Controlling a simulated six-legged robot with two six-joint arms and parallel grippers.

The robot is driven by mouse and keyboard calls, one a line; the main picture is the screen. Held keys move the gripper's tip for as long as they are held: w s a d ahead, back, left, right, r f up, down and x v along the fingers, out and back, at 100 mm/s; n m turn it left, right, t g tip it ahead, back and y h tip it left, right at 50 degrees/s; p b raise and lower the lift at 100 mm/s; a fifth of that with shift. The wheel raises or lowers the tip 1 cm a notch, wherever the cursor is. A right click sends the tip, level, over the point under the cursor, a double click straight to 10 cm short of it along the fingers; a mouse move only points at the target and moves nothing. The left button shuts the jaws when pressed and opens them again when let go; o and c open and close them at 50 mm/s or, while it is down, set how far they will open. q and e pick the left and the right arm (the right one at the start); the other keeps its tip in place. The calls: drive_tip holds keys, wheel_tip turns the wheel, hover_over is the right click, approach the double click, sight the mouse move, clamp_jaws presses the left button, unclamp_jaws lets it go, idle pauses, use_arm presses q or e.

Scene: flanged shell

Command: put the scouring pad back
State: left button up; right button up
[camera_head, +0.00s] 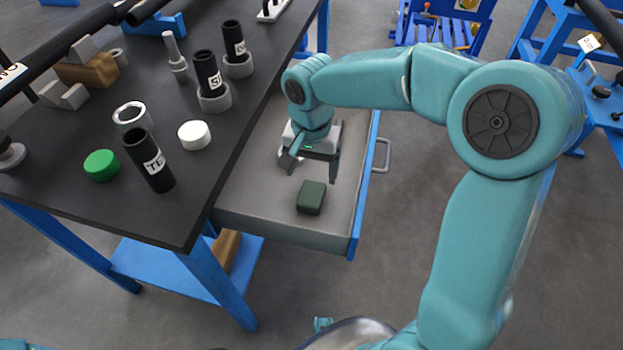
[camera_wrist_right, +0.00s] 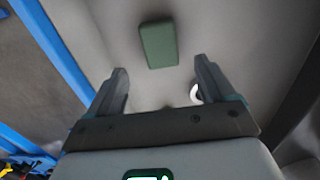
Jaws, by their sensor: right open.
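The scouring pad is a small dark green block (camera_head: 311,198) lying on the floor of the open grey drawer (camera_head: 285,233), toward its near end. It also shows in the right wrist view (camera_wrist_right: 159,44), beyond the fingertips. My right gripper (camera_head: 310,175) is open and empty over the drawer, behind the pad in the head view and apart from it. Its two fingers show spread in the right wrist view (camera_wrist_right: 162,78). My left gripper is not in view.
A dark table top (camera_head: 70,205) on the left holds black labelled cylinders (camera_head: 149,160), a green disc (camera_head: 102,165), a white disc (camera_head: 194,135) and metal rings. The drawer has a blue front with a handle (camera_head: 383,156). A white round thing (camera_wrist_right: 196,94) lies beside a finger.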

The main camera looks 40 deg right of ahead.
wheel_tip(320, 180, up, 4)
drive_tip(key=shift+f, duration=0.2)
idle(0.5)
